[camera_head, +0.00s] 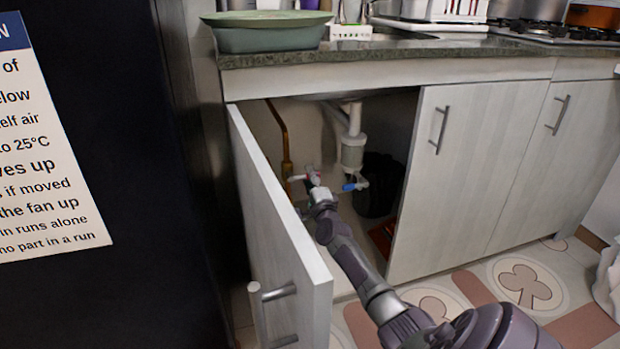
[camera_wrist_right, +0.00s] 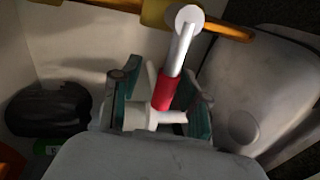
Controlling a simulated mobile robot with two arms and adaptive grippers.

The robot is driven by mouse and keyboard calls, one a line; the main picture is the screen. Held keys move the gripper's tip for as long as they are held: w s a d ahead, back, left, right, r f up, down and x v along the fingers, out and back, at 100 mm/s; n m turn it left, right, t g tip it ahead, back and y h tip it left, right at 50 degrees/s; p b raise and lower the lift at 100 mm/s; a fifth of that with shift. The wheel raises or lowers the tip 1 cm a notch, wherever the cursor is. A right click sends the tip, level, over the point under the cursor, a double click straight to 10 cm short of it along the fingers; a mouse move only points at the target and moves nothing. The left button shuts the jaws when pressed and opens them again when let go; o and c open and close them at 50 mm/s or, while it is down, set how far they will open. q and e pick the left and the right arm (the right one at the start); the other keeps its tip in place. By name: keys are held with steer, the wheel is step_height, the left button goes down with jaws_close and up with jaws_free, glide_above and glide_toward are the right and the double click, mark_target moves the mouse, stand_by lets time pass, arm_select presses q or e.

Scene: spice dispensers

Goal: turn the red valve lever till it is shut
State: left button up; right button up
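The red valve lever (camera_head: 313,173) is inside the open cabinet under the sink. In the wrist view the lever's red sleeve (camera_wrist_right: 166,92) is on a pale rod that runs up to a round white end. My right gripper (camera_head: 317,188) reaches into the cabinet at the lever. In the wrist view its two teal fingers (camera_wrist_right: 160,105) stand apart, one on each side of the red sleeve, with gaps visible. My left gripper is not in view.
A blue-handled valve (camera_head: 355,186) is just right of the right gripper. The white drain pipe (camera_head: 352,150) and a copper-coloured pipe (camera_head: 284,140) are close by. The open cabinet door (camera_head: 275,220) stands left of my arm, and the closed door (camera_head: 465,180) is to the right.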

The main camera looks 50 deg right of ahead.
steer(key=shift+r, duration=0.1)
steer(key=v, duration=1.2)
stand_by(0.4)
